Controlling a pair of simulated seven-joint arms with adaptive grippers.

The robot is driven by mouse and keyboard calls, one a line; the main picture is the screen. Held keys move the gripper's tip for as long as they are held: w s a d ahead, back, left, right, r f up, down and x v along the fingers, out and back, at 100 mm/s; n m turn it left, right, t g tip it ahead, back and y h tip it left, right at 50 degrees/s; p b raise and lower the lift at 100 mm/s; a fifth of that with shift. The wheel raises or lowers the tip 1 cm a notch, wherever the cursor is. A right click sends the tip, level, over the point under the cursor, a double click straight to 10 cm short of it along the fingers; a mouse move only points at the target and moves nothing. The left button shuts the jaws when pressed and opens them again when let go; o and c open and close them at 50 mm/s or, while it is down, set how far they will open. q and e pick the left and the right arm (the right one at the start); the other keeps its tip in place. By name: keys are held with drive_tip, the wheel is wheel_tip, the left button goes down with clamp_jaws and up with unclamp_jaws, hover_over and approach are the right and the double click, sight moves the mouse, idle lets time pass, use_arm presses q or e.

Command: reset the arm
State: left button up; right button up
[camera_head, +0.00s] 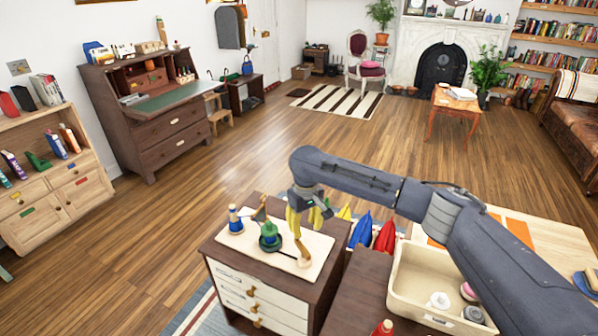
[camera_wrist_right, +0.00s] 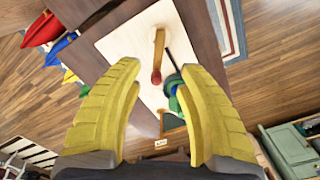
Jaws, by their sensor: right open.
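My right gripper (camera_head: 297,224) hangs over the small dark cabinet (camera_head: 336,254), its yellow fingers pointing down. Whether the fingers touch the wooden piece is unclear. My left gripper is out of view.
A cream tray (camera_head: 398,279) with small round items sits right of the cabinet, under my right arm. Open wooden floor (camera_head: 240,160) lies beyond; a writing desk (camera_head: 150,100) stands at the back left.

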drive_tip(key=s+a+f+n+t+y, duration=0.35)
drive_tip(key=s+a+f, duration=0.45)
drive_tip(key=s+f, duration=0.6)
drive_tip(key=s+d+r+m+t+h, duration=0.1)
drive_tip(key=s+d+h, duration=0.2)
drive_tip(key=s+d, duration=0.7)
drive_tip(key=s+d+r+t+h, duration=0.15)
drive_tip(key=s+d, duration=0.45)
drive_tip(key=d, duration=0.7)
drive_tip(key=s+d+m+t+h, duration=0.1)
drive_tip(key=s+d+h, duration=0.3)
drive_tip(key=s+d, duration=0.55)
drive_tip(key=s+a+f+g+y, duration=0.1)
drive_tip(key=a+f+y, duration=0.1)
drive_tip(key=f, duration=1.4)
drive_tip(key=a+f+g+y, duration=0.1)
drive_tip(key=f+g+y, duration=0.1)
drive_tip(key=f, duration=1.5)
drive_tip(key=s+f+m+g+y, duration=0.1)
drive_tip(key=s+f+m+g, duration=0.1)
drive_tip(key=s+f, duration=1.7)
drive_tip(key=shift+s+m+g, duration=0.3)
drive_tip(key=shift+s+m, duration=0.25)
drive_tip(key=shift+s, duration=0.7)
drive_tip(key=shift+a, duration=0.1)
